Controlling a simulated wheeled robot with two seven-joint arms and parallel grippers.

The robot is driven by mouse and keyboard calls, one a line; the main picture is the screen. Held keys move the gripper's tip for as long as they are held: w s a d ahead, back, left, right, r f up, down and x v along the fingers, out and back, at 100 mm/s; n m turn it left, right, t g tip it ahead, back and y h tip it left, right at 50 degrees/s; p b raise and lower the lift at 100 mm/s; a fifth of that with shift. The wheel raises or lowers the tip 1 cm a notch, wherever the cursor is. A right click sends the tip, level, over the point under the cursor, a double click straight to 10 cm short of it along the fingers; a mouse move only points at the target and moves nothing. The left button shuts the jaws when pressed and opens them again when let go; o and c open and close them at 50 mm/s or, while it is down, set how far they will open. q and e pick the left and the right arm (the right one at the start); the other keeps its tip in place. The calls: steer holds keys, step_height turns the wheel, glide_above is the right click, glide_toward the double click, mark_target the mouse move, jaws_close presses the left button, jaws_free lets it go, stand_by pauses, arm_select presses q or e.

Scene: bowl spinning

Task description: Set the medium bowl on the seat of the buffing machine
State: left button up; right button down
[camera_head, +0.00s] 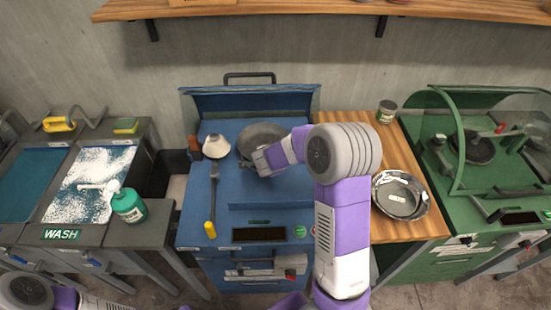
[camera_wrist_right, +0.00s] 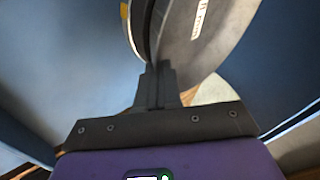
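A grey metal bowl (camera_head: 262,134) is over the back middle of the blue machine (camera_head: 240,188) in the head view, partly hidden by my right wrist. My right gripper (camera_head: 260,163) is at its near edge. In the right wrist view, the right fingers (camera_wrist_right: 155,75) are closed together on the rim of the bowl (camera_wrist_right: 205,40), which carries a white label I cannot fully read. Whether the bowl touches anything beneath it is hidden. A white cone-shaped part (camera_head: 215,147) is left of the bowl. My left arm shows at bottom left; its gripper is out of view.
Stacked metal bowls (camera_head: 400,195) and a small jar (camera_head: 386,111) are on the wooden table (camera_head: 405,235). A green machine (camera_head: 455,215) with a dark round disc (camera_head: 475,147) stands at right. A yellow-handled tool (camera_head: 211,205) lies on the blue machine. The wash station is at left.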

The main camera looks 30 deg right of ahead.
steer(key=c, duration=1.2)
jaws_free()
steer(key=shift+c, duration=0.2)
steer(key=p+v, duration=0.2)
steer(key=v, duration=0.5)
steer(key=shift+s+r, duration=0.15)
steer(key=shift+r, duration=0.1)
steer(key=shift+a, duration=0.15)
